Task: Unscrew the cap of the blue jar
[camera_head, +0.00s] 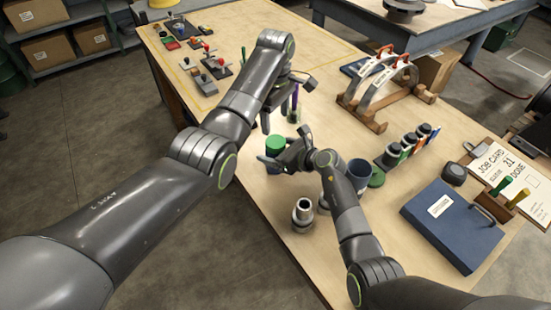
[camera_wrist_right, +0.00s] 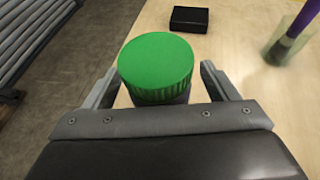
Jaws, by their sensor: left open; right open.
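A jar with a ribbed green cap (camera_head: 275,142) stands near the left edge of the table. In the right wrist view its cap (camera_wrist_right: 156,68) sits on top of the jar, and only a dark strip of the body (camera_wrist_right: 180,98) shows below it. My right gripper (camera_head: 284,147) is open, with one finger on each side of the jar; a gap shows beside the cap. My left gripper (camera_head: 275,116) is open above and beyond the jar, apart from the cap. A dark blue cylinder (camera_head: 360,170) stands to the right, partly behind my right arm.
A clear holder with a purple tool (camera_head: 296,99) stands just beyond the jar. A green disc (camera_head: 376,178), a row of small bottles (camera_head: 408,146), a wooden rack (camera_head: 365,116), a blue binder (camera_head: 451,226) and grey fittings (camera_head: 302,214) surround my right arm. Bare table lies at the front left.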

